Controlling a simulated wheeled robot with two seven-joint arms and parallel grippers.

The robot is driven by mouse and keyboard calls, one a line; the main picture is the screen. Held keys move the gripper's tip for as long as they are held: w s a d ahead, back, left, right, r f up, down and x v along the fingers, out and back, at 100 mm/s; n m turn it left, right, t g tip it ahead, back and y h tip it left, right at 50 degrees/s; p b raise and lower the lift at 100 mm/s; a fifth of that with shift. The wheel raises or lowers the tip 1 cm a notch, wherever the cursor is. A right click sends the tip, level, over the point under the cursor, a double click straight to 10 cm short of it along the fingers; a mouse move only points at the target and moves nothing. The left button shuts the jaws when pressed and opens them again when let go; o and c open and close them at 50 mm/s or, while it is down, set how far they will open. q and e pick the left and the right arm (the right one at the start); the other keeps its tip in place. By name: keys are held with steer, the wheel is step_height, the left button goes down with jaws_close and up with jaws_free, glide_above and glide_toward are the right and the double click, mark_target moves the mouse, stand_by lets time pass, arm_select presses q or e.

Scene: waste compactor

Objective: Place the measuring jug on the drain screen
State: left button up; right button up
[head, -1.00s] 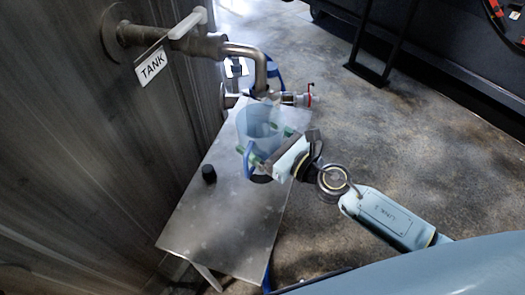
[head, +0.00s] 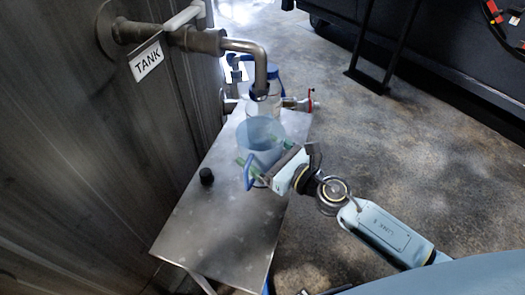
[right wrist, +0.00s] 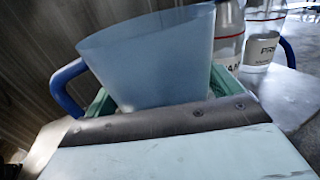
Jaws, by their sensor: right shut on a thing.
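The measuring jug (head: 262,134) is a translucent pale blue vessel with a blue handle (head: 249,174). It is roughly upright over the metal bench, just in front of the tap spout in the head view. My right gripper (head: 266,160) is shut on it, with green fingers at its sides. In the right wrist view the jug (right wrist: 150,62) fills the middle, between the green fingers, with its handle at the left. I cannot make out a drain screen; the jug and gripper cover part of the bench. My left gripper is not in view.
A metal bench (head: 225,225) with a black knob (head: 206,176) stands against the tank wall. The tap spout (head: 260,75) hangs behind the jug. Labelled clear jars (right wrist: 263,35) stand close behind it. A red-handled valve (head: 305,103) is at the right. The bench's near part is clear.

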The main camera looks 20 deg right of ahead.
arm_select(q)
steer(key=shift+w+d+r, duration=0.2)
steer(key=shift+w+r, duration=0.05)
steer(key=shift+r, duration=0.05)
arm_select(e)
steer(key=shift+f, duration=0.2)
steer(key=o, duration=0.6)
steer(key=shift+o, duration=0.7)
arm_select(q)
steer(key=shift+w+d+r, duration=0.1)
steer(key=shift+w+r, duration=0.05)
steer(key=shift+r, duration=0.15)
arm_select(e)
steer(key=shift+r, duration=0.1)
